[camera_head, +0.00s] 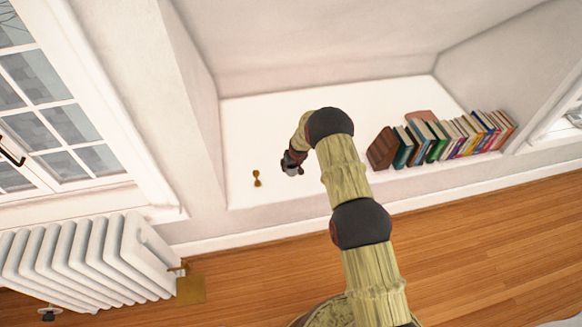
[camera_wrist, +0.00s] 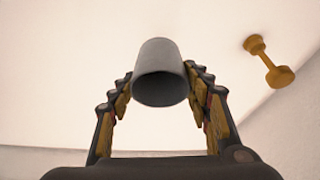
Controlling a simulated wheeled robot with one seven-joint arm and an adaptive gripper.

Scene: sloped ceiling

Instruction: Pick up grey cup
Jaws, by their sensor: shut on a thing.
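The grey cup (camera_wrist: 158,62) is between the fingers of my gripper (camera_wrist: 160,85) in the wrist view, with its round dark opening facing the camera. Both fingers touch its sides, and my gripper is shut on it. In the head view my gripper (camera_head: 291,164) is over the white ledge, with the grey cup (camera_head: 292,170) small and partly hidden at its tip. I cannot tell whether the cup touches the ledge.
A gold dumbbell-shaped object (camera_head: 257,178) stands on the white ledge (camera_head: 240,130) left of my gripper; it also shows in the wrist view (camera_wrist: 268,62). A row of books (camera_head: 440,138) is on the right. A radiator (camera_head: 85,255) stands at lower left.

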